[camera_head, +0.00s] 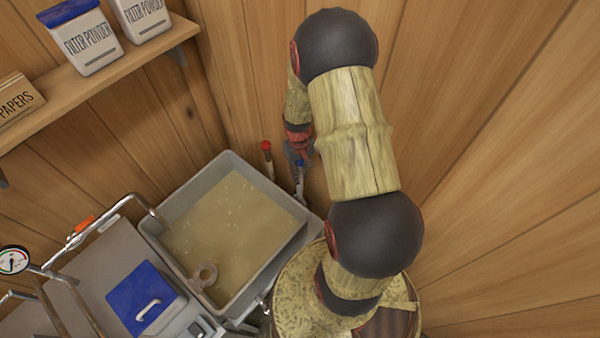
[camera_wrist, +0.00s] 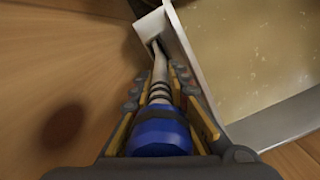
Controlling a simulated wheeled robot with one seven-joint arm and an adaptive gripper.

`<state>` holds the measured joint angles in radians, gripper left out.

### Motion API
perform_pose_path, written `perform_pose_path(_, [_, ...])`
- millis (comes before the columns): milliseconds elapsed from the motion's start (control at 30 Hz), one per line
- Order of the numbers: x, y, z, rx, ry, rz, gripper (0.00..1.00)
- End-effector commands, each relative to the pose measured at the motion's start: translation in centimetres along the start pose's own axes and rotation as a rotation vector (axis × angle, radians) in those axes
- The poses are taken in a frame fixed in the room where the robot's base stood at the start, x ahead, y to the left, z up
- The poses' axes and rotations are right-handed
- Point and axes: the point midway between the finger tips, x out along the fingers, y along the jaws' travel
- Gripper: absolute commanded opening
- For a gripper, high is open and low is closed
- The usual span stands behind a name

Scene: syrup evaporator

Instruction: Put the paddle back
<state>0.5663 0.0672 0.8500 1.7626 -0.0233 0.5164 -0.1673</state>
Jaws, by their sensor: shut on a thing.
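My gripper (camera_wrist: 158,75) is shut on a pale-shafted tool, which I take as the paddle (camera_wrist: 160,137). It has a blue handle end and dark rings. In the wrist view its shaft runs away between the fingers to a dark gap by a pale bracket at the basin's outer edge. Its far end is hidden, and I cannot tell whether it is seated there. In the head view the paddle's blue end (camera_head: 299,164) shows just below my gripper (camera_head: 300,152), which is partly covered by my arm. A red-ended handle (camera_head: 266,148) stands to its left, behind the basin.
The grey basin (camera_head: 290,203) holds cloudy tan liquid, with a ring-shaped piece (camera_head: 203,276) at its near side. A blue lid (camera_head: 146,298), a pipe (camera_head: 150,206) and a gauge (camera_head: 13,260) lie left. Wooden walls stand close behind and right. A shelf (camera_head: 100,75) holds filter powder containers.

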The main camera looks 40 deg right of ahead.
Motion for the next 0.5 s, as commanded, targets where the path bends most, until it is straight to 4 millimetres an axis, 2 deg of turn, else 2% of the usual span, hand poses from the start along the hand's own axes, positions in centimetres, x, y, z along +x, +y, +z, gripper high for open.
perform_pose_path(500, [2.7,0.0,-0.2,0.0,0.001,0.0,0.0])
